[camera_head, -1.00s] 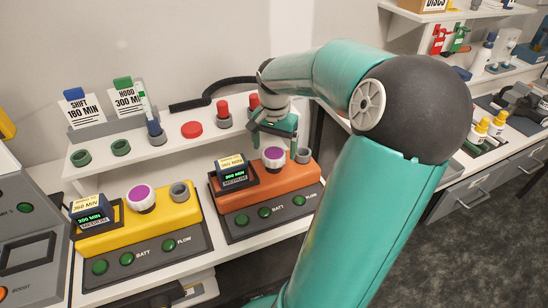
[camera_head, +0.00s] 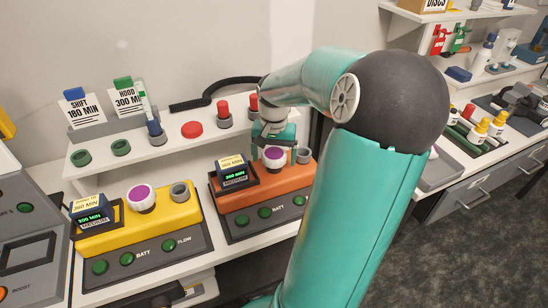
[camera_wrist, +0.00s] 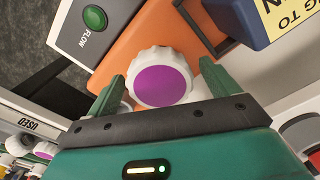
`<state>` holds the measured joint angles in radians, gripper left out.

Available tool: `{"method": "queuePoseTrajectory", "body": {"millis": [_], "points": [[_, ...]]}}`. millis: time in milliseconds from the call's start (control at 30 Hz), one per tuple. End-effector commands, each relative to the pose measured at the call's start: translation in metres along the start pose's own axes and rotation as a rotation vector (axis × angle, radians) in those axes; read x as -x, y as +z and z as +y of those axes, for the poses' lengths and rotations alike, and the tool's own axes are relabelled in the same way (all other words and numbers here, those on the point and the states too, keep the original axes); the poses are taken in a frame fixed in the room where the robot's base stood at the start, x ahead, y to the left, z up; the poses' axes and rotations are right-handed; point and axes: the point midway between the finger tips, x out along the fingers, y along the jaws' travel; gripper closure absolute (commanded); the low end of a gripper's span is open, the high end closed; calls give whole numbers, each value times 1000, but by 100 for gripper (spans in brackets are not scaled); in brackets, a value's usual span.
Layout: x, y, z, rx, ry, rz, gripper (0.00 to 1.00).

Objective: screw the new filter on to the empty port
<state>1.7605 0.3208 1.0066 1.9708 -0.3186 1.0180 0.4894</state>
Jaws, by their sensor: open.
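A white filter with a purple face (camera_head: 274,154) sits on the orange unit (camera_head: 262,189), and it shows large in the wrist view (camera_wrist: 160,82). Beside it on the same unit is an empty grey port (camera_head: 304,156). My gripper (camera_head: 271,147) is open over the orange unit. Its two fingers stand on either side of the filter in the wrist view, with no clear contact. A second white and purple filter (camera_head: 141,198) sits on the yellow unit (camera_head: 135,228), beside another empty grey port (camera_head: 180,191).
A dark timer block (camera_head: 234,172) stands left of the filter on the orange unit. A white shelf (camera_head: 110,165) behind holds green rings, a red disc (camera_head: 192,130) and red-topped pieces. A bin marked USED (camera_wrist: 35,124) shows at the wrist view's left edge.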

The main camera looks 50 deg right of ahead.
Motion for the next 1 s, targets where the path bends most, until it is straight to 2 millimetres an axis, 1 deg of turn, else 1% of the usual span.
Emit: {"method": "queuePoseTrajectory", "body": {"millis": [800, 900, 1000], "points": [[0, 0, -1, 947, 0, 1, 13], [0, 0, 0, 1030, 0, 1, 13], [0, 0, 0, 1059, 0, 1, 13]]}}
